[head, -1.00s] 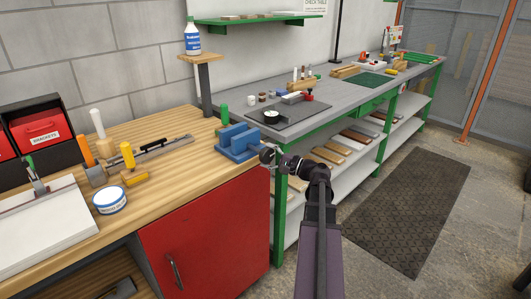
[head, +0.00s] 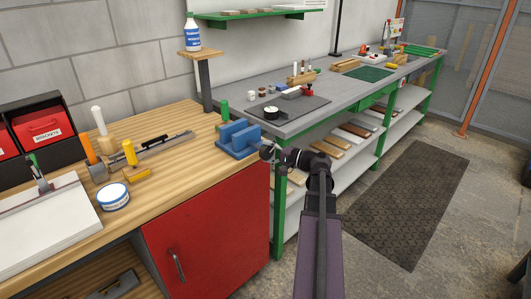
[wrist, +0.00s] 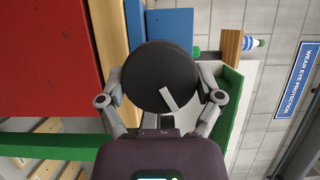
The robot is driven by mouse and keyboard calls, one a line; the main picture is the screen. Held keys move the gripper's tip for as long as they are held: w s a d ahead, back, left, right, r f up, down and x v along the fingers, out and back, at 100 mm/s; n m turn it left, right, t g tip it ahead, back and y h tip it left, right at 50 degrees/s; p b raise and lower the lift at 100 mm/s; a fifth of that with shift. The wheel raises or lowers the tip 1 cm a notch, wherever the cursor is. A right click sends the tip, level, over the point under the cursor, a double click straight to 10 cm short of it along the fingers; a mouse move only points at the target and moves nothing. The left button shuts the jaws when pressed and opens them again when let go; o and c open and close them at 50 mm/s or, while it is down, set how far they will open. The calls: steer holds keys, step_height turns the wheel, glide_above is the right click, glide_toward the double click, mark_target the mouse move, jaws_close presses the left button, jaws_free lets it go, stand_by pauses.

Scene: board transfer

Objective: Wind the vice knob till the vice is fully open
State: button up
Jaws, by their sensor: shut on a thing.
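The blue vice (head: 239,139) sits at the right corner of the wooden bench top, with a gap between its two upright blue jaws. Its round black knob (wrist: 160,77) fills the middle of the wrist view and has a pale bar mark pointing down and right. My gripper (head: 268,150) is at the right side of the vice. In the wrist view my gripper (wrist: 163,97) has one finger on each side of the knob and is shut on it. In the head view the knob is mostly hidden by the gripper.
The wooden bench (head: 178,166) has a red cabinet (head: 208,228) below. A green bottle-like cylinder (head: 224,109) stands behind the vice. A grey workbench (head: 330,101) with green legs runs behind my arm. Open floor with a dark mat (head: 410,205) lies to the right.

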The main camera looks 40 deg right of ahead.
steer(key=o, duration=0.9)
steer(key=shift+s, duration=0.15)
steer(key=v, duration=1.2)
stand_by(0.3)
